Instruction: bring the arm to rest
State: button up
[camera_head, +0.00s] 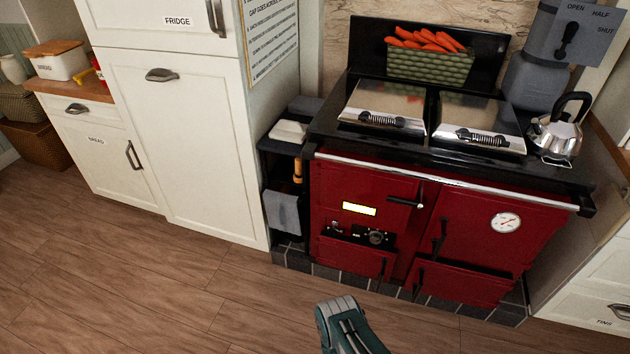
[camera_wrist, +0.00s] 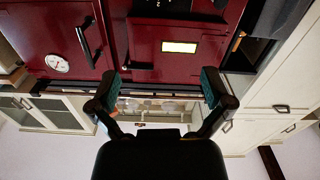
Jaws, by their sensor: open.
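My gripper (camera_wrist: 160,92) shows in the wrist view with its two dark, teal-padded fingers spread wide apart. Nothing is between the fingers. The wrist view is upside down and faces the front of the red range cooker (camera_wrist: 150,45). In the head view a teal and grey part of my arm (camera_head: 347,325) shows at the bottom edge, over the wooden floor in front of the red range cooker (camera_head: 445,225). The fingers are not visible in the head view. My gripper appears apart from the cooker.
A green basket of carrots (camera_head: 430,68) stands at the back of the cooker. A steel kettle (camera_head: 556,137) stands at its right. White fridge cabinets (camera_head: 185,130) and a bread bin (camera_head: 57,62) are at the left. The wooden floor (camera_head: 130,280) is clear.

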jog(key=w+a+r+m+g+y, duration=0.1)
jog(key=w+a+r+g+y, duration=0.2)
jog(key=w+r, duration=1.4)
jog(key=w+a+r+g+y, duration=0.1)
jog(key=w+r, duration=0.1)
jog(key=r, duration=1)
jog(key=w+a+r+g+y, duration=0.1)
jog(key=w+r, duration=0.1)
jog(key=r, duration=1)
jog(key=s+d+r+n+g+y, duration=0.2)
jog(key=s+d+r+g, duration=0.1)
jog(key=s+r, duration=1.4)
jog(key=s+d+r+g, duration=0.1)
jog(key=s+d+r, duration=0.1)
jog(key=s, duration=1)
jog(key=s+d+r+n+g+h, duration=0.1)
jog(key=s+r, duration=0.3)
jog(key=s, duration=0.8)
jog(key=shift+d+g, duration=0.8)
